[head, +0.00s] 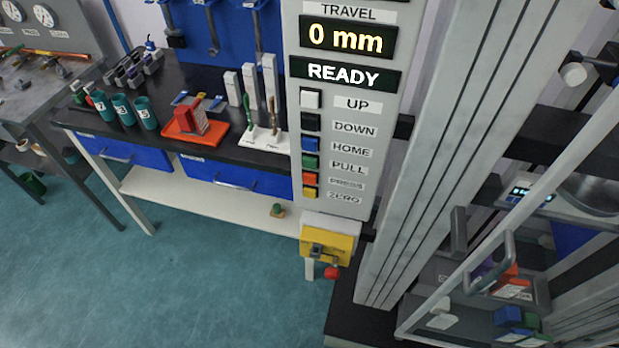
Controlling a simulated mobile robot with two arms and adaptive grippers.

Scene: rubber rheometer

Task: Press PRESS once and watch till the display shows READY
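The control panel (390,115) stands upright in the upper middle of the head view. Its TRAVEL display (346,38) reads 0 mm, and the status display (344,73) below it reads READY. The orange PRESS button (310,178) is fifth in the column of square buttons, with the green PULL button (310,161) above it and the yellow ZERO button (310,192) below. The PRESS label is small and faint. Nothing covers the buttons. Neither of my grippers is in view.
A yellow box (330,246) with a red knob (332,272) hangs below the panel. A tall grey column (455,150) and a framed door with a handle (490,262) stand to the right. A dark bench (262,157) with numbered cups (123,109) is behind. Floor at lower left is clear.

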